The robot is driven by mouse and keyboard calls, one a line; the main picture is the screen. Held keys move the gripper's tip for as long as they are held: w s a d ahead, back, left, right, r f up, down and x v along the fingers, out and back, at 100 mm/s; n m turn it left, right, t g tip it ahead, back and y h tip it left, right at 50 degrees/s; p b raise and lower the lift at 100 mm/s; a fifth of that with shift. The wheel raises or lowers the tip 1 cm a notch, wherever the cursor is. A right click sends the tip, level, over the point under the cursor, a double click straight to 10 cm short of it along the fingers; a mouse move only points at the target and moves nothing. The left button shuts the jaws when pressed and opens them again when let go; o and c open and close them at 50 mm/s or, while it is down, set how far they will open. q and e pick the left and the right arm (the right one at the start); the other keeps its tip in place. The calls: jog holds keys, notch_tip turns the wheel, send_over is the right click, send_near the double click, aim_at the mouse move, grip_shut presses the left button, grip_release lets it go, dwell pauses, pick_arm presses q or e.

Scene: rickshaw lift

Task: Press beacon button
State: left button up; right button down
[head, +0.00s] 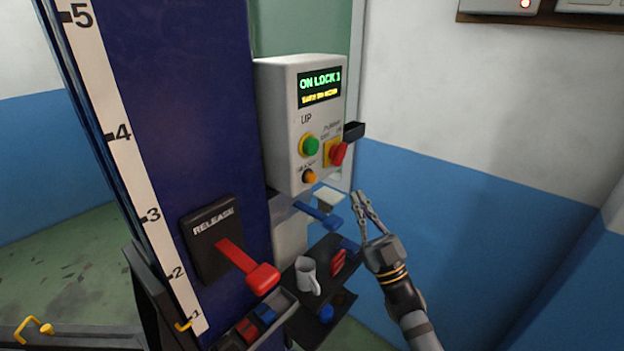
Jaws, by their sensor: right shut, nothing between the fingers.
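A white control box (280,130) is mounted on the blue lift column (185,90). Its display reads "ON LOCK 1" in green above a yellow line too small to read surely. An orange button (309,177) sits low on its face under a small blurred label. A green "UP" button (310,146) is above it, and a red knob on a yellow plate (338,153) is to its right. My right gripper (360,196) is shut and empty, below and right of the box, apart from the orange button. My left gripper is not in view.
A red release lever (262,278) juts from a black plate on the column. Below the box, a dark shelf (305,322) holds a grey mug (307,276) and red and blue items. A blue-handled brush-like tool (318,213) is near my gripper.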

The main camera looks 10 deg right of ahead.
aim_at(311, 178)
jog(key=w+a, duration=0.5)
jog(key=w, duration=0.2)
jog(key=shift+a+p, duration=0.2)
jog(key=shift+p, duration=0.15)
jog(key=shift+w+a, duration=0.1)
dwell(1.4)
jog(key=shift+w+a, duration=0.15)
jog(key=shift+w, duration=0.1)
jog(key=shift+w+a, duration=0.3)
jog(key=shift+w, duration=0.05)
dwell(0.8)
jog(key=shift+s+d, duration=0.55)
jog(key=shift+s, duration=0.15)
